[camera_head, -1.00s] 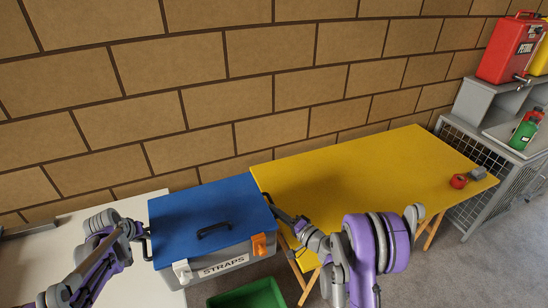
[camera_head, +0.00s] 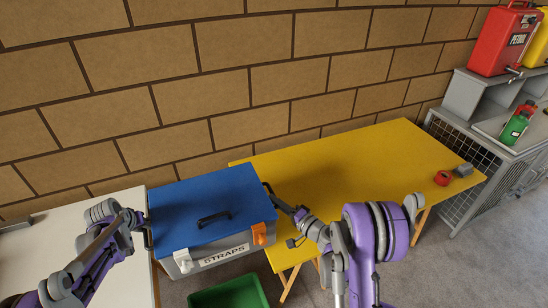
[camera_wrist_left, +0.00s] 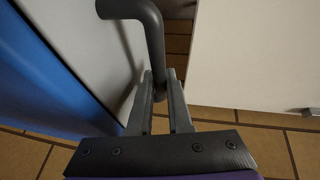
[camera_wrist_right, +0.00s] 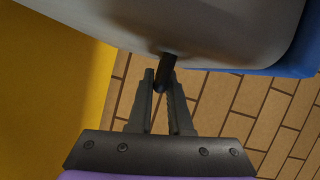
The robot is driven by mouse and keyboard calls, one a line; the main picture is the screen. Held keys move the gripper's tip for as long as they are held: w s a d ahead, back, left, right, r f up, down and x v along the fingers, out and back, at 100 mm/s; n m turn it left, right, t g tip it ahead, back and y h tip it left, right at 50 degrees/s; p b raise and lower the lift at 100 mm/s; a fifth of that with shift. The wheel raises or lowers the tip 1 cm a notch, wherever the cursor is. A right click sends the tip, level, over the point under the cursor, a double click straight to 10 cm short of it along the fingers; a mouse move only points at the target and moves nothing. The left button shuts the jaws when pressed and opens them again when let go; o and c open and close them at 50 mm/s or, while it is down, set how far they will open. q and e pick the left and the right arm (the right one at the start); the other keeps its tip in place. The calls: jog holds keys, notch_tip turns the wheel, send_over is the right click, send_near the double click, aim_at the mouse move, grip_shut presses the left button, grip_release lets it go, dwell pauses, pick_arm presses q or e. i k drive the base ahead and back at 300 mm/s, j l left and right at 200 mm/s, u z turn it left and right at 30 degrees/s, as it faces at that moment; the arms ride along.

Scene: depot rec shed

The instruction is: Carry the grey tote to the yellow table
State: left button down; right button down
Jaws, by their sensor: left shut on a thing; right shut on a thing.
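The grey tote (camera_head: 225,259) has a blue lid, a dark lid handle, a "STRAPS" label and one pale and one orange latch. It hangs level between my arms, over the gap between the tables, its right part overlapping the yellow table's left edge in the head view. My left gripper (camera_head: 147,229) is shut on its left side handle, a dark bar in the left wrist view (camera_wrist_left: 155,45). My right gripper (camera_head: 270,191) is shut on the right side handle, mostly hidden in the right wrist view (camera_wrist_right: 166,68). The yellow table (camera_head: 350,165) is right of the tote.
A white table (camera_head: 60,240) is at left. A green bin (camera_head: 228,294) is on the floor below the tote. A red item (camera_head: 442,178) and a grey item (camera_head: 463,170) lie at the yellow table's right end. A grey cabinet (camera_head: 500,150) holds fuel cans. The brick wall closes the back.

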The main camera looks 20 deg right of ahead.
aim_at(331, 208)
jog(key=l, duration=0.75)
jog(key=i+l, duration=0.15)
jog(key=l, duration=1.35)
jog(key=i, duration=0.05)
